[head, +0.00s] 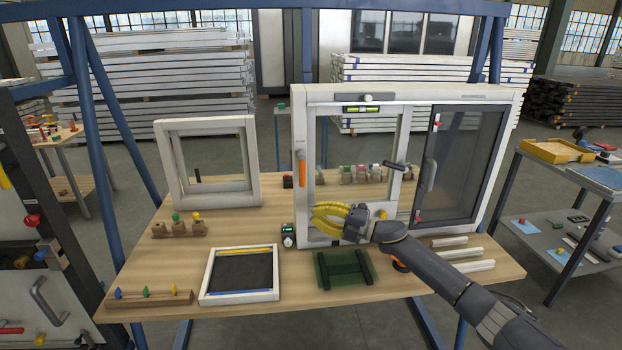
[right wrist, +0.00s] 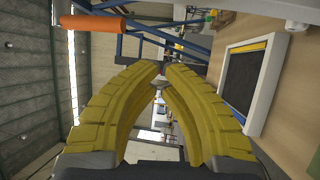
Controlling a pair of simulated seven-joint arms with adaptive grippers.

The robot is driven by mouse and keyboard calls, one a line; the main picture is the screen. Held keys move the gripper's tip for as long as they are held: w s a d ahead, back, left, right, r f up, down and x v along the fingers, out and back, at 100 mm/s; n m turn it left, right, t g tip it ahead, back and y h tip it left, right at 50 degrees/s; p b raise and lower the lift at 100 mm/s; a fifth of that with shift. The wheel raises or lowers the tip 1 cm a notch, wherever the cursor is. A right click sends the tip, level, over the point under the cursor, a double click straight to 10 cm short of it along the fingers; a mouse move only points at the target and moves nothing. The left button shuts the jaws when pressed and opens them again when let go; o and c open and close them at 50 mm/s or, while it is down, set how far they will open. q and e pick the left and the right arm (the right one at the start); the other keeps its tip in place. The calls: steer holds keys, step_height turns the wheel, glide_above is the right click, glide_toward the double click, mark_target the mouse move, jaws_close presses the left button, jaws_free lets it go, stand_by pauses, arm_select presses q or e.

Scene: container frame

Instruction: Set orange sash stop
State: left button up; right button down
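The orange sash stop (head: 301,167) is an upright orange piece on the left upright of the white window frame (head: 299,120). In the right wrist view an orange cylinder (right wrist: 93,24), seemingly the same piece, shows at the upper left, apart from my fingers. My right gripper (head: 314,214) has yellow ribbed fingers and is in front of the window's lower left part, below the orange piece. In the right wrist view its fingertips (right wrist: 162,68) come together with nothing seen held between them. My left gripper is not in view.
The wooden table (head: 210,215) holds an empty white frame (head: 163,163), a dark-filled tray (head: 205,284), a green mat (head: 322,270) and pegged wooden blocks (head: 150,299). A dark sash (head: 455,160) stands at the window's right. White strips (head: 470,266) lie near my right forearm.

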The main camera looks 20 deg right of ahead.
mark_target(302, 170)
steer(key=s+d+r+n+g, duration=0.1)
steer(key=d+r+g, duration=0.1)
steer(key=d+r, duration=0.3)
steer(key=d+r+n+g+y, duration=0.1)
steer(key=d+r+n+g, duration=0.1)
steer(key=d+r, duration=0.3)
steer(key=shift+s+d+g, duration=0.4)
steer(key=shift+d+g, duration=0.1)
steer(key=shift+d, duration=0.75)
steer(key=shift+a, duration=0.15)
steer(key=x, duration=1.4)
steer(key=shift+r, duration=0.25)
steer(key=shift+s+f+y, duration=0.1)
steer(key=shift+f+y, duration=0.05)
steer(key=shift+y, duration=0.15)
steer(key=shift+a+y, duration=0.1)
steer(key=shift+y, duration=0.2)
